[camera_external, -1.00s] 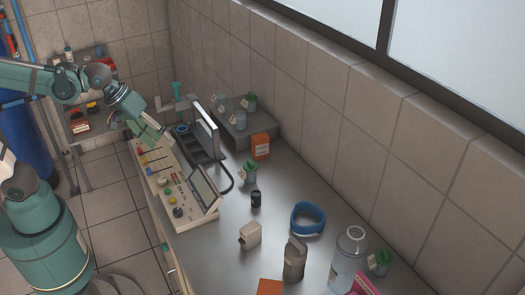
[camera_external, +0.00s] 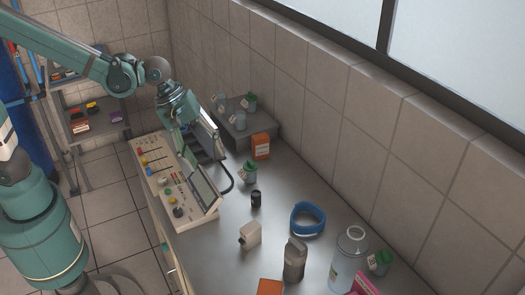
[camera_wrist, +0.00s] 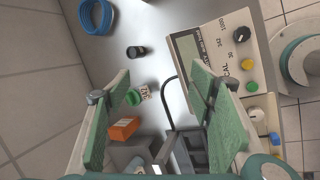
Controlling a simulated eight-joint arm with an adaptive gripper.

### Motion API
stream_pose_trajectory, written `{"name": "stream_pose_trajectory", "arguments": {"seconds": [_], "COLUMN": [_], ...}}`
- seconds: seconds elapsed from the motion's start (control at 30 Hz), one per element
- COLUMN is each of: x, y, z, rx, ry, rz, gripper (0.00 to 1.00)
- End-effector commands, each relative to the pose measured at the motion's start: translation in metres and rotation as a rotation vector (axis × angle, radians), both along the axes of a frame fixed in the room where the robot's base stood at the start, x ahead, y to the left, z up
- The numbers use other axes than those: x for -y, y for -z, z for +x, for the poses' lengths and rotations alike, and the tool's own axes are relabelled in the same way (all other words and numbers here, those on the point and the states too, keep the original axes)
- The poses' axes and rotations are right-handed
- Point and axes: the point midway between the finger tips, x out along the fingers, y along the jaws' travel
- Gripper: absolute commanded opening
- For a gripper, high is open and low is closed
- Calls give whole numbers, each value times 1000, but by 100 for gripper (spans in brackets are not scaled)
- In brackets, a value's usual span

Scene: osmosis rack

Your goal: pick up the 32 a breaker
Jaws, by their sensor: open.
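No label reading 32 A is legible, so I cannot tell for sure which thing is the breaker. A small beige block (camera_external: 250,234) with a dark spot on its side lies on the bench in the external view and may be it.
A control console (camera_external: 165,182) with knobs lines the bench's left edge. An orange box (camera_external: 261,146), green-capped jar (camera_external: 249,172), black cylinder (camera_external: 256,198), blue ring (camera_external: 307,218), grey-brown container (camera_external: 294,260) and clear bottle (camera_external: 348,258) stand to the right. Bare bench lies between them.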

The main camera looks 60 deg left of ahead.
Motion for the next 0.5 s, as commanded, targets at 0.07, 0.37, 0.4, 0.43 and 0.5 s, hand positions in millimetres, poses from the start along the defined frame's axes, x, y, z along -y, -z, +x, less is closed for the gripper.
{"name": "stream_pose_trajectory", "arguments": {"seconds": [0.07,0.37,0.4,0.43,0.5], "x": [16,74,82,88,102], "y": [0,13,15,17,22], "z": [7,23,25,26,29], "rx": [-29,-153,-170,-182,-213], "ry": [-36,-191,-213,-227,-265], "rz": [-21,-96,-105,-111,-127], "gripper": [54,54,54,54,54]}}
